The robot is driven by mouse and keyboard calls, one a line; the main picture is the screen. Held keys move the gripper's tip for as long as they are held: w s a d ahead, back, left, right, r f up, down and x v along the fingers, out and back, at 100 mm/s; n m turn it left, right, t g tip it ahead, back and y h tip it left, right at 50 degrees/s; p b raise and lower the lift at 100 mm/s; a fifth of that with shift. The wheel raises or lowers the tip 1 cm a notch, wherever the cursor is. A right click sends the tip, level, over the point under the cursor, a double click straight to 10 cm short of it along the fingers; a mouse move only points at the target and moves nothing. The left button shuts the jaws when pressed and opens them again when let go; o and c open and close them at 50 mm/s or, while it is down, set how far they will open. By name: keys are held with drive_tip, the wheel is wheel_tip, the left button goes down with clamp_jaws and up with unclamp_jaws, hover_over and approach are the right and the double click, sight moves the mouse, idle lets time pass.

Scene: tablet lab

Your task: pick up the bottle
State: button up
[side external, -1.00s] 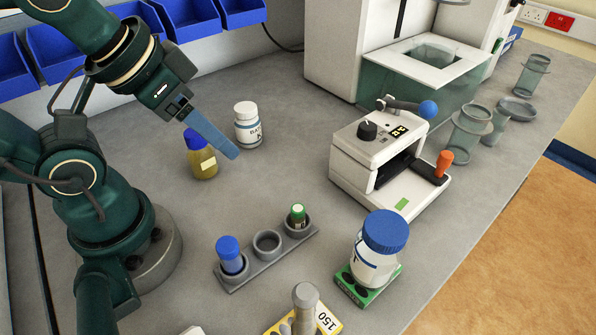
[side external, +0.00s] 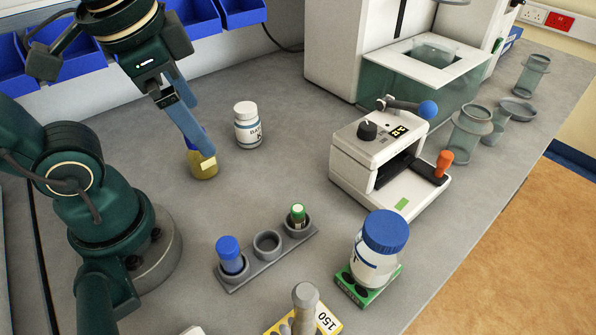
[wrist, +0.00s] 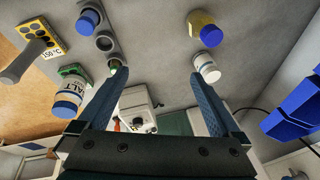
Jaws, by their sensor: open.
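An amber bottle with a blue cap (side external: 204,166) stands upright on the bench, and it also shows at the top of the wrist view (wrist: 201,22). A white bottle with a white cap (side external: 248,127) stands just to its right. My gripper (side external: 207,150) points down at the amber bottle, and its finger hides part of the blue cap in the side view. In the wrist view my two fingers (wrist: 160,75) are spread apart with nothing held between them. The side view does not show whether a finger touches the cap.
A grey rack (side external: 267,258) holds a blue-capped vial (side external: 230,256) and a green-capped vial (side external: 298,216). A large blue-capped jar (side external: 375,262) stands on a green block. A white instrument (side external: 372,148) and glassware (side external: 470,130) are farther right. Blue bins (side external: 187,18) line the back wall.

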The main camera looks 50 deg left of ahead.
drive_tip(key=s+a+f+m+g+y, duration=0.1)
drive_tip(key=a+f+m+g+y, duration=0.1)
drive_tip(key=a+m+y, duration=0.15)
wheel_tip(320, 180, up, 4)
drive_tip(key=m+y, duration=0.9)
drive_tip(key=m, duration=0.4)
hover_over(206, 165)
drive_tip(key=d, duration=0.2)
drive_tip(key=shift+h, duration=0.25)
drive_tip(key=f, duration=1.8)
drive_tip(key=shift+a+f, duration=0.2)
drive_tip(key=shift+f, duration=0.2)
drive_tip(key=shift+x, duration=2.6)
drive_tip(key=shift+s+f, duration=0.1)
clamp_jaws()
